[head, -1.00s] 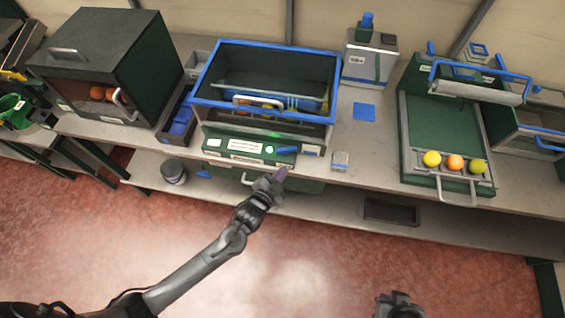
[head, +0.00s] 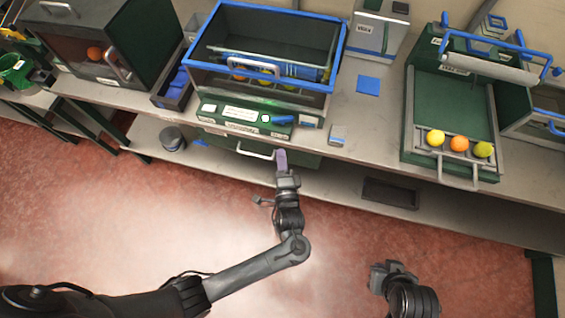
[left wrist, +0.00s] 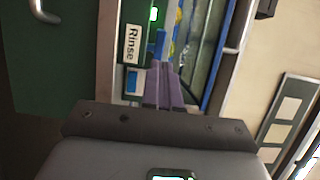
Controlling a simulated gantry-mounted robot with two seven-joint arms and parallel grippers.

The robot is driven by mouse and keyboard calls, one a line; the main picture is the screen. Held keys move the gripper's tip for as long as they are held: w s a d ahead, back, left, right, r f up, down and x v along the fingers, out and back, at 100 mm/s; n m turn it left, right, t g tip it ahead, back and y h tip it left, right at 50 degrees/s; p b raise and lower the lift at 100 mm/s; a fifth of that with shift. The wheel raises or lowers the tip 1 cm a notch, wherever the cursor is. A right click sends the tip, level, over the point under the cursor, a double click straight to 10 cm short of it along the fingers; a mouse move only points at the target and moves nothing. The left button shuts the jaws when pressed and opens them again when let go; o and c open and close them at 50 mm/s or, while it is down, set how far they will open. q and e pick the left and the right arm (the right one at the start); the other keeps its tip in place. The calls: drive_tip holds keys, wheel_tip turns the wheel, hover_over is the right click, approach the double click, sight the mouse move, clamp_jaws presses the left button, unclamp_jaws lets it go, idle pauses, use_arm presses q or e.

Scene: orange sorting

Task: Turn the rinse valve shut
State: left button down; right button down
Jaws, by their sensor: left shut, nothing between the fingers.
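The rinse valve shows as a blue lever (head: 279,119) on the green front panel of the blue-rimmed wash basin (head: 218,75). It lies roughly sideways along the panel. In the left wrist view, the blue lever (left wrist: 157,45) is beside the "Rinse" label (left wrist: 132,43), just beyond my fingertips. My left gripper (head: 281,154) is shut and empty, with purple fingers, below and in front of the panel in the head view. Its fingers (left wrist: 160,68) partly overlap the lever's lower end in the wrist view; I cannot tell whether they touch. My right gripper (head: 386,270) is low over the floor, its jaws unclear.
A grey handle (head: 255,152) is beside my left fingers, under the panel. A green tray station (head: 452,110) with yellow and orange fruit is farther right. A dark cabinet (head: 120,45) stands left.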

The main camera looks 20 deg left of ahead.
sight(276, 122)
use_arm(q)
drive_tip(key=b+x, duration=0.1)
drive_tip(key=x, duration=0.9)
drive_tip(key=shift+d, duration=0.1)
use_arm(e)
drive_tip(key=shift+d+f, duration=0.15)
drive_tip(key=shift+f, duration=0.5)
